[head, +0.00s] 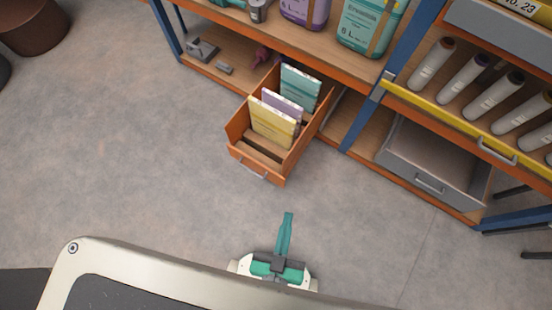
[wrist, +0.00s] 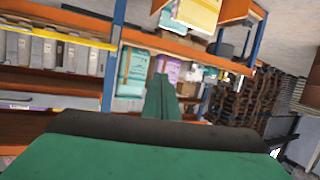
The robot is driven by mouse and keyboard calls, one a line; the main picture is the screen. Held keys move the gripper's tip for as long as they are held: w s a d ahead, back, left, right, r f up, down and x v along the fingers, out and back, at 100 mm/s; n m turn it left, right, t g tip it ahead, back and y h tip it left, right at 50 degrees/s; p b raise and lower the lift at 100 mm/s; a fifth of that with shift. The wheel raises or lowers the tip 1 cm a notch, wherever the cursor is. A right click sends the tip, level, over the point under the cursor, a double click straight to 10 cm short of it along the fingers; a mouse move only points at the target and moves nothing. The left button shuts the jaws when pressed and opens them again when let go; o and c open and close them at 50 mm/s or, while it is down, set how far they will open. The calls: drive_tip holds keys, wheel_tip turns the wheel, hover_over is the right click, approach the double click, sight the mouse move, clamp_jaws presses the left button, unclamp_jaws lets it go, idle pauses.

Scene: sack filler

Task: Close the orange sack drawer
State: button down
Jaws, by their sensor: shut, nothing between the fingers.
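The orange sack drawer (head: 238,152) stands pulled out from the lower shelf in the head view. It has a pale handle on its front and holds yellow, purple and teal sacks standing on edge. My gripper (head: 288,216) is in front of the drawer, apart from it, with its teal fingers together and empty, pointing toward the shelf. In the wrist view my gripper (wrist: 162,80) shows as one teal shape pointing at the rack.
A grey drawer (head: 432,165) sits to the right under a row of tubes (head: 490,95). Blue rack posts (head: 368,125) stand beside the orange drawer. A brown round container (head: 35,28) is at the far left. The floor (head: 150,150) between is clear.

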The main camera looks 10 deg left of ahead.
drive_tip(key=w+a+f+n+g, duration=0.1)
drive_tip(key=w+f+n+g, duration=0.15)
drive_tip(key=f, duration=0.85)
drive_tip(key=w+f+n+g, duration=0.1)
drive_tip(key=w+f+n, duration=0.25)
drive_tip(key=f, duration=0.85)
drive_tip(key=w+a+f+n+g+y, duration=0.1)
drive_tip(key=w+a+f+n+g, duration=0.1)
drive_tip(key=w+f, duration=0.8)
drive_tip(key=w+a+f+n+g+y, duration=0.1)
drive_tip(key=w+a+f+n+g, duration=0.1)
drive_tip(key=w+f, duration=0.8)
drive_tip(key=shift+a+f+n, duration=0.6)
drive_tip(key=shift+f+n, duration=0.4)
drive_tip(key=shift+f, duration=0.75)
